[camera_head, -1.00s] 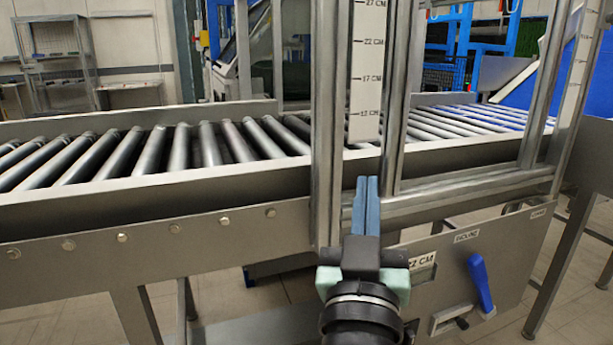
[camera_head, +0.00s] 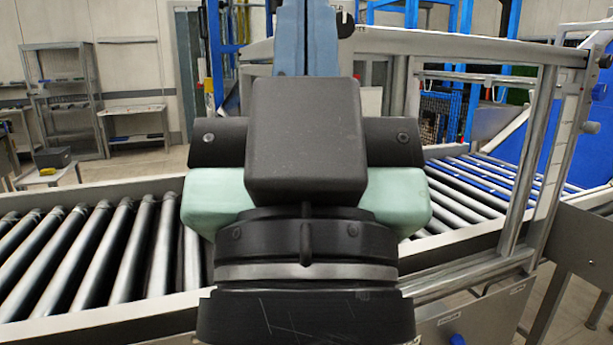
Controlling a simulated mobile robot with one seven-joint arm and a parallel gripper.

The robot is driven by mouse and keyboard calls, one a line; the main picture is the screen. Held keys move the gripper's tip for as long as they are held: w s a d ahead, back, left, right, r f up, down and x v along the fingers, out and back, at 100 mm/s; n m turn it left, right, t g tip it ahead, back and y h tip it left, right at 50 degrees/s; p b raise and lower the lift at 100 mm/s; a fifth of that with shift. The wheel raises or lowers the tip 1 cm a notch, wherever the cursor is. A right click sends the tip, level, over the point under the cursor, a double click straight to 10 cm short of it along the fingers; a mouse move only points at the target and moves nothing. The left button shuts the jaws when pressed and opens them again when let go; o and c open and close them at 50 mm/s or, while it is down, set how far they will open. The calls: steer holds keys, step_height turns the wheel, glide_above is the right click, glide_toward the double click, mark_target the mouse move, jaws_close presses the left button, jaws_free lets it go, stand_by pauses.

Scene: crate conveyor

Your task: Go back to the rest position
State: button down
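My gripper (camera_head: 306,38) fills the middle of the head view, raised and pointing up and away, close to the camera. Its two blue fingers lie side by side with only a thin line between them, so it is shut, with nothing seen between them. The fingertips are cut off by the top edge. The gripper body hides the middle of the roller conveyor (camera_head: 140,245) and part of the metal frame behind it.
The metal gate frame (camera_head: 528,160) stands over the conveyor on the right. Blue-striped rollers (camera_head: 490,180) run beyond it. The top of a blue handle (camera_head: 457,340) shows at the bottom edge. A grey shelf rack (camera_head: 62,100) and a low table (camera_head: 135,135) stand far left.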

step_height(320, 180, up, 17)
steer(key=p, duration=1.4)
steer(key=shift+p, duration=0.4)
